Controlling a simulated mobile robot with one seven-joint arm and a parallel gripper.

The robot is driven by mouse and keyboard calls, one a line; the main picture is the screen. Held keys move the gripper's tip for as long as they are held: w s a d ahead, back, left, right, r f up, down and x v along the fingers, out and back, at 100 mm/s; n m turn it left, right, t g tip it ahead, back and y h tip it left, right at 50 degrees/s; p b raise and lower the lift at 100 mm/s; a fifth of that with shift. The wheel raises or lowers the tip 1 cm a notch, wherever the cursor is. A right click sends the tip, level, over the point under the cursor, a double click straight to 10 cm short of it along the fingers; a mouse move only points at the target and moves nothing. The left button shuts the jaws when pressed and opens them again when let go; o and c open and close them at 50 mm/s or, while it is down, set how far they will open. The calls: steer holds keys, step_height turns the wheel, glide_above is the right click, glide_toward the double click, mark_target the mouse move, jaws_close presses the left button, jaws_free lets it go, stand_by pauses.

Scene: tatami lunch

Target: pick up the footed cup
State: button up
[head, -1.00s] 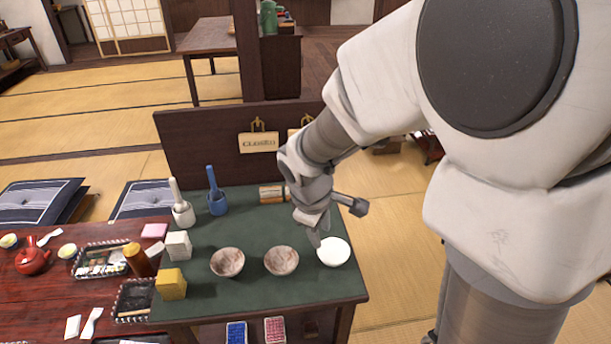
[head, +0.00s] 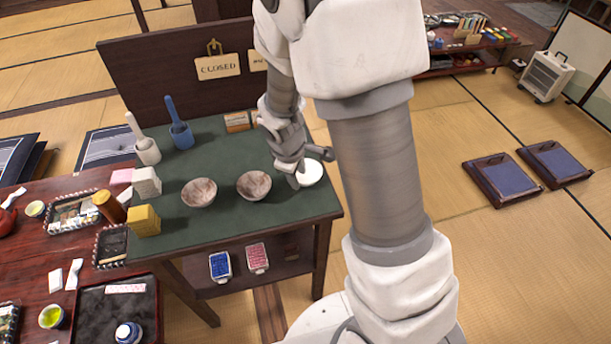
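A white round vessel (head: 311,174), which looks like the footed cup, stands at the right end of the green-topped table (head: 225,225). Its pale round top shows; any foot under it cannot be made out. My gripper (head: 294,178) points down at the left edge of this white cup. A finger overlaps the rim in the picture. Whether it touches the cup, or has it between the fingers, I cannot tell. The finger gap is hidden by the wrist and the viewing angle.
Two brown-white bowls, a middle one (head: 254,185) and a left one (head: 199,193), stand left of the cup. A white mortar (head: 148,152), a blue mortar (head: 181,136) and a yellow block (head: 144,221) stand farther left. A dark board (head: 160,75) rises behind the table.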

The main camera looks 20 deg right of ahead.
mark_target(306, 176)
steer(key=x, duration=0.4)
steer(key=shift+w+b, duration=0.2)
steer(key=shift+b, duration=0.1)
jaws_close()
stand_by(1.1)
